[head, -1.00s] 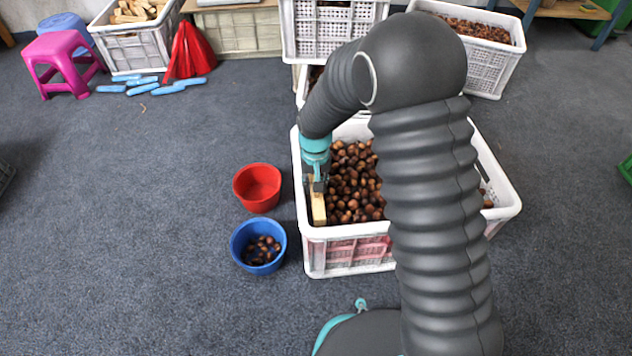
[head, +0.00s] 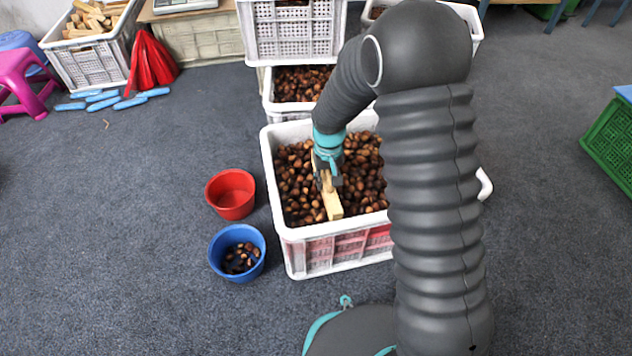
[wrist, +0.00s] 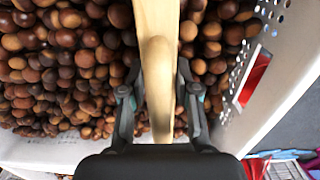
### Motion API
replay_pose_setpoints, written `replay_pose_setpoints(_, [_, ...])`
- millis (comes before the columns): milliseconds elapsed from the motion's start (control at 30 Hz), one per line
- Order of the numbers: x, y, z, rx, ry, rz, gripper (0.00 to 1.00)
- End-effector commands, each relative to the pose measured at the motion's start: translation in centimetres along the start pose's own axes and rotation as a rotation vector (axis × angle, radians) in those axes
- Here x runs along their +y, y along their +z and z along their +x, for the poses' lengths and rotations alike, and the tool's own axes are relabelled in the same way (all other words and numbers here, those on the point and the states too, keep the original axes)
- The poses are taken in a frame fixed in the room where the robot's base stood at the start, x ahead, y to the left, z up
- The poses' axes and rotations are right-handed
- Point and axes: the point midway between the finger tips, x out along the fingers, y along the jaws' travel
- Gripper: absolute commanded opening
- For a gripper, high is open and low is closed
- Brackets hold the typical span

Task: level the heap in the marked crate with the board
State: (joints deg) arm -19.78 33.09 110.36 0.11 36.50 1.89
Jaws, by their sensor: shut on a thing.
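The marked crate (head: 272,165) is white with a red panel on its near side and holds a heap of brown chestnuts (head: 295,185). My gripper (head: 326,172) is inside the crate's outline, over the chestnuts, and shut on a pale wooden board (head: 332,202). In the wrist view the board (wrist: 157,75) runs up the middle between the two fingers (wrist: 158,105), with chestnuts (wrist: 75,60) on both sides. The board's lower edge is hidden, so I cannot tell how deep it sits. My arm hides the crate's right part.
A red bowl (head: 230,195) and a blue bowl (head: 238,252) with some chestnuts stand left of the crate. Stacked white crates (head: 292,30) stand behind it. A green crate (head: 610,145) is at the far right.

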Motion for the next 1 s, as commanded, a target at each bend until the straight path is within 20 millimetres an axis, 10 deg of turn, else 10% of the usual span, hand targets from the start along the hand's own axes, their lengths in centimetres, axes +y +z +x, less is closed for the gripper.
replay_pose_setpoints(1000, [11.3,0.0,0.0,0.001,0.000,0.002,0.00])
